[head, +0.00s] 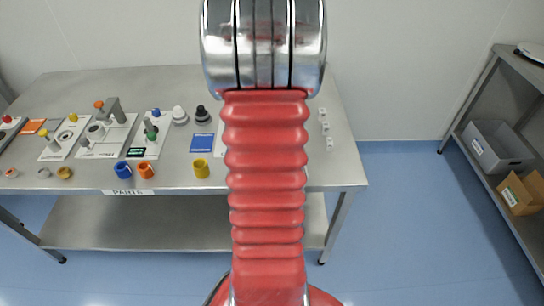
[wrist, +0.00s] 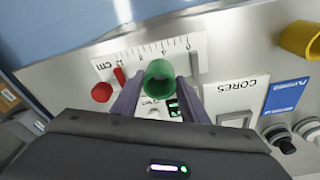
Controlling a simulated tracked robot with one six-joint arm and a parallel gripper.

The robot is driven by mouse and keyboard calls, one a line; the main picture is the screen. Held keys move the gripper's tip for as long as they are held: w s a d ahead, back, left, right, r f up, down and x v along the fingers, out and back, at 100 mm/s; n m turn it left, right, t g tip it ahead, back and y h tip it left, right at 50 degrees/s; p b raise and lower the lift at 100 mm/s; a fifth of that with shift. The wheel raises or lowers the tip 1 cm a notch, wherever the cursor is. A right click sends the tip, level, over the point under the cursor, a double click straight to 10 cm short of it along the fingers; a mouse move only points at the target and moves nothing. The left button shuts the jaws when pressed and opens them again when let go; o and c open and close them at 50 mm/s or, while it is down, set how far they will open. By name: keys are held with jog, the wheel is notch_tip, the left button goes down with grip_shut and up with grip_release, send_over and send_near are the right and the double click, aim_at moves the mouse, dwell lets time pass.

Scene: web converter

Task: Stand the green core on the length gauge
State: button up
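In the wrist view the green core (wrist: 160,70), a short hollow tube, sits between the two grey fingers of my gripper (wrist: 160,84), which appear closed on its sides. The length gauge (wrist: 110,66), a white plate with a centimetre scale, lies under and behind the core. A red pointer (wrist: 119,75) and a red knob (wrist: 101,92) are to the left. I cannot tell whether the core touches the gauge. In the head view my arm hides the gripper, the core and the gauge.
A plate marked CORES (wrist: 235,98), a blue card (wrist: 287,95) and a yellow ring (wrist: 300,40) lie right of the gauge. In the head view, blue (head: 123,170) and orange (head: 145,170) rings and several fixtures stand on the steel table (head: 150,83). A shelf with bins is far right.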

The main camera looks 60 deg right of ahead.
jog(key=o, duration=0.3)
jog(key=shift+r, duration=0.1)
notch_tip(320, 180, up, 12)
jog(key=a, duration=0.1)
jog(key=shift+a, duration=0.4)
jog(key=shift+s, duration=0.1)
dwell(0.8)
jog(key=w+a+r+n+t, duration=0.1)
jog(key=w+a+r+n, duration=0.2)
jog(key=a, duration=0.4)
jog(key=w+a+r+n+t, duration=0.1)
jog(key=w+a+r+n, duration=0.1)
jog(key=w+a, duration=0.3)
jog(key=w+a+r+n, duration=0.2)
jog(key=w+a+n, duration=0.1)
jog(key=a, duration=0.5)
jog(key=s+a+r+n+t+y, duration=0.1)
jog(key=a+n, duration=0.3)
jog(key=a, duration=0.6)
jog(key=s+a+r+n+t, duration=0.1)
jog(key=a+n, duration=0.4)
jog(key=a, duration=0.5)
jog(key=shift+s+a+r+t+y, duration=0.4)
jog(key=shift+s+t, duration=0.15)
jog(key=shift+t, duration=0.15)
